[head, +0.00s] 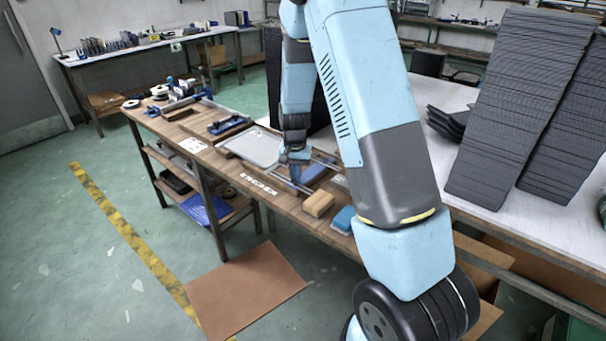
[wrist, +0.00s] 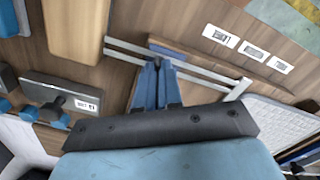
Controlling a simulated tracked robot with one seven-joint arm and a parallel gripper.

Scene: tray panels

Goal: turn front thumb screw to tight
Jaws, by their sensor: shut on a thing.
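My gripper (head: 295,180) reaches down to the wooden bench, at a frame of thin metal rails (head: 322,161) beside a blue panel (head: 315,171). In the wrist view my gripper (wrist: 157,63) has its two blue fingers close together at the rails (wrist: 200,72), pinching something small at the tips. This fits the front thumb screw, but the fingers hide nearly all of it, so its turn angle cannot be seen. A dark bar-shaped fixture with a black knob (wrist: 56,105) lies to the left in the wrist view.
A tan block (head: 318,204) and a blue block (head: 343,219) sit near the bench's front edge. A grey tray (head: 258,148) and a blue clamp tool (head: 228,125) lie to the left. Tall dark panel stacks (head: 520,100) stand on the right-hand table.

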